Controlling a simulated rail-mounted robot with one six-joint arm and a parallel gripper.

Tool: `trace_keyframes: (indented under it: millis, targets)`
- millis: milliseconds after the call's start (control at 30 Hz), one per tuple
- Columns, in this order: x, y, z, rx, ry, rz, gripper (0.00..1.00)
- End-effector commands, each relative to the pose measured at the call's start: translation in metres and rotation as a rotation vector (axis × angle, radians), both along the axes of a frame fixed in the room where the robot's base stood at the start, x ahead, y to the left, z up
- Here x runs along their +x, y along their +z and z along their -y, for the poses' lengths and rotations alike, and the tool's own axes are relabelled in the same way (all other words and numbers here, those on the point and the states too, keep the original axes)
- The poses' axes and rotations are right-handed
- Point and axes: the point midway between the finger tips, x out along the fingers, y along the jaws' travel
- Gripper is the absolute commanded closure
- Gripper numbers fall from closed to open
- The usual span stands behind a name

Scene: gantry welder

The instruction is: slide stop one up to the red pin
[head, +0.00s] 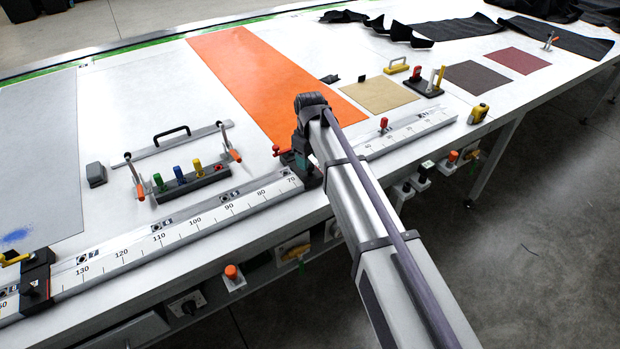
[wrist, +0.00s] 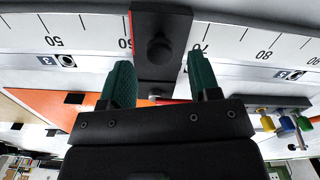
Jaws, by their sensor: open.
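A black stop with a round knob (wrist: 160,22) sits across the scale rail between the 60 and 70 marks in the wrist view. My gripper (wrist: 158,62) is open, its two green fingers on either side of this stop with visible gaps. In the head view my gripper (head: 301,160) is at the rail, and my arm hides part of the stop. A second black stop (head: 36,278) is at the rail's left end. I cannot read which is stop one. A red-topped pin (head: 384,123) stands by the rail to the right, near the lower numbers.
The scale rail (head: 205,222) runs along the table's front edge. A rack with green, blue and yellow knobs (head: 190,182) stands behind it. A small red handle (head: 277,151) is left of my gripper. An orange sheet (head: 245,75) lies behind. A yellow-black item (head: 478,113) is far right.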

Motion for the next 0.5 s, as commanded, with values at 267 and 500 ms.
trace_keyframes:
  millis: [267,500]
  targets:
    - [0.0,-0.04,0.0,0.0,-0.001,0.0,0.44]
    - [0.0,-0.037,0.0,0.0,-0.001,0.0,0.48]
